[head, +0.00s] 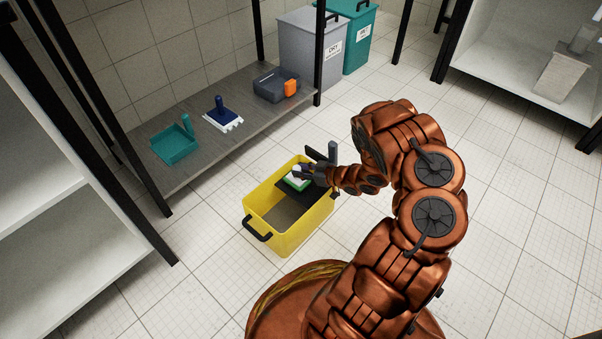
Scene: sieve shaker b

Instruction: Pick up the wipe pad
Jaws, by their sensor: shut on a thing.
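The wipe pad (296,182), a small green and white block, is at the far right part of the yellow bucket (290,233), over a dark ledge or grid there. My gripper (300,174) reaches in from the right and is shut on the pad's white upper part. The fingers and wrist hide part of the pad. I cannot tell whether the pad still touches the dark surface under it.
A low grey shelf (216,147) behind holds a teal dustpan (174,145), a blue-handled brush (219,112) and a dark case (271,87) with an orange part. Grey (308,50) and teal (357,45) bins stand behind. Tiled floor around the bucket is clear.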

